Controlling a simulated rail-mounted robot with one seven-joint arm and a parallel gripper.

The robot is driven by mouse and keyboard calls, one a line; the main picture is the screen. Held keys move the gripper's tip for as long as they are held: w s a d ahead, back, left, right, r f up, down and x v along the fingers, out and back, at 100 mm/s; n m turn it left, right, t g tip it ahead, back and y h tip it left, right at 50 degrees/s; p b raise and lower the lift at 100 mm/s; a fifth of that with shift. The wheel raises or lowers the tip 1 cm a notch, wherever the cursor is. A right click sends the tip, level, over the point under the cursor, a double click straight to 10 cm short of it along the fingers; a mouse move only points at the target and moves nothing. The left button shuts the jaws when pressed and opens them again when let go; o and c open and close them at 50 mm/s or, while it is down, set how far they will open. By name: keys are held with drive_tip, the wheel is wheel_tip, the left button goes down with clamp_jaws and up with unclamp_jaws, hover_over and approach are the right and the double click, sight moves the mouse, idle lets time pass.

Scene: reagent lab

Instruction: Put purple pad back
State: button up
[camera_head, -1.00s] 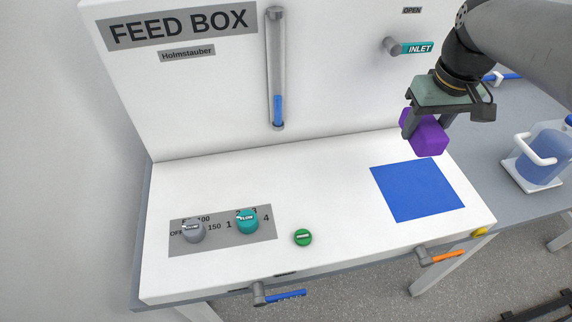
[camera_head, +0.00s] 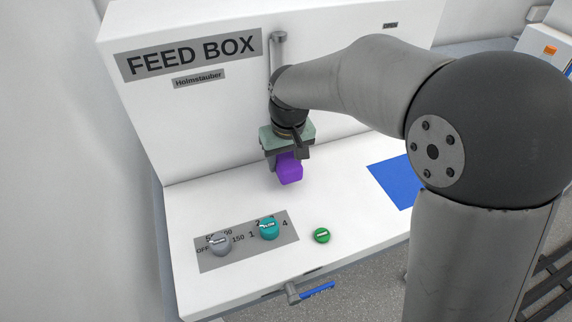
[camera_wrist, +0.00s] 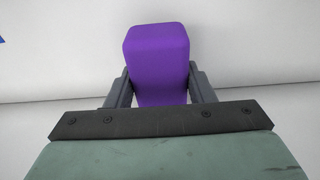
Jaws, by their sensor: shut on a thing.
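The purple pad (camera_head: 289,170) is a small block held between the fingers of my gripper (camera_head: 285,160). It hangs above the white top of the feed box, behind the teal knob, and looks apart from the surface. In the wrist view the purple pad (camera_wrist: 157,60) sits between both dark fingers of my gripper (camera_wrist: 158,88). A flat blue square (camera_head: 393,180) lies on the white top to the right, partly hidden by my arm.
The feed box's white back wall (camera_head: 225,115) rises behind my gripper. A grey knob (camera_head: 220,244), a teal knob (camera_head: 269,228) and a green button (camera_head: 321,235) stand near the front. A blue-handled valve (camera_head: 316,289) sticks out at the front edge. The white top between is clear.

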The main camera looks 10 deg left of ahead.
drive_tip(key=shift+f, duration=1.45)
drive_tip(key=shift+f, duration=0.2)
drive_tip(key=o, duration=0.9)
drive_tip(key=shift+o, duration=0.2)
drive_tip(key=shift+r, duration=0.15)
